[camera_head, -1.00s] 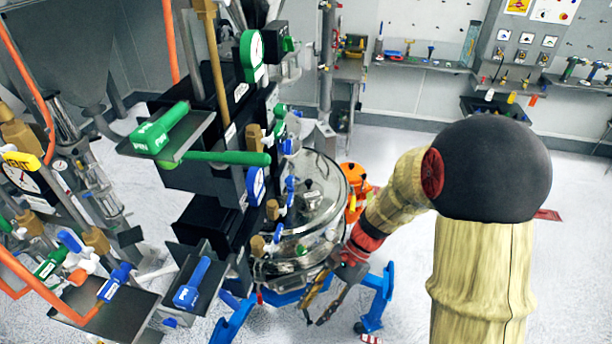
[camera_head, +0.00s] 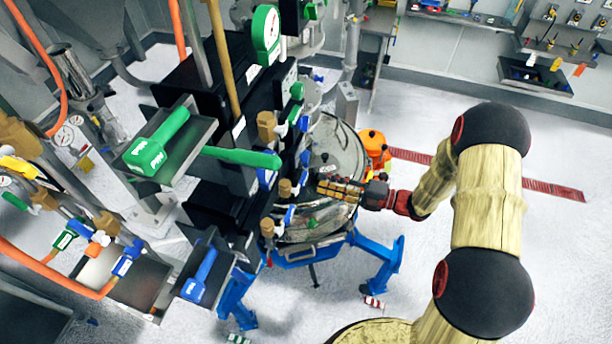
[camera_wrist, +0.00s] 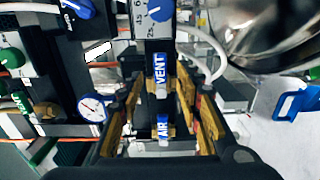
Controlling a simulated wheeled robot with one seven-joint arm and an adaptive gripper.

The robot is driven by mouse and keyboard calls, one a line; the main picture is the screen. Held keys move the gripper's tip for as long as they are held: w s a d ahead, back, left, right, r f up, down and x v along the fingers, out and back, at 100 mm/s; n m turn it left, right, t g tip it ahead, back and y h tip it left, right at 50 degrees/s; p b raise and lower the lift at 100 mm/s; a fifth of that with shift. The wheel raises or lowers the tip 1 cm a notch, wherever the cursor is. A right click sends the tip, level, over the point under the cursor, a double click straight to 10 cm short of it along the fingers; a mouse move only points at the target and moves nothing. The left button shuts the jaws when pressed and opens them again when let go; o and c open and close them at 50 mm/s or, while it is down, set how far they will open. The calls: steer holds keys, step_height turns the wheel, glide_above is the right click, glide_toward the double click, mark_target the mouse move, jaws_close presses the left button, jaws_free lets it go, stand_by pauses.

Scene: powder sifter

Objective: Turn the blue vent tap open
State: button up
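The blue vent tap (camera_wrist: 159,72), with white "VENT" lettering on its handle, shows upper middle in the wrist view. A second blue tap marked "AIR" (camera_wrist: 163,128) sits below it in that view. My gripper (camera_wrist: 166,100) is open, with its yellowish fingers spread left and right of these handles. No grip on either tap shows. In the head view my gripper (camera_head: 326,187) reaches left over the glossy round lid toward a column of blue-handled taps (camera_head: 290,214). Which of those is the vent tap is too small to tell there.
The shiny sifter lid (camera_head: 335,150) is close under my gripper, on a blue stand (camera_head: 378,262). A green handle (camera_head: 240,156) juts from the dark panel. A gauge (camera_wrist: 92,107) and white hose (camera_wrist: 205,42) lie near the taps. Open floor lies to the right.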

mark_target(306, 179)
steer(key=p+x, duration=0.1)
steer(key=x, duration=0.6)
steer(key=shift+w+a+p, duration=0.1)
steer(key=shift+a+p, duration=0.15)
steer(key=shift+p, duration=0.05)
steer(key=shift+f, duration=0.1)
steer(key=shift+c, duration=0.2)
steer(key=c, duration=0.7)
jaws_close()
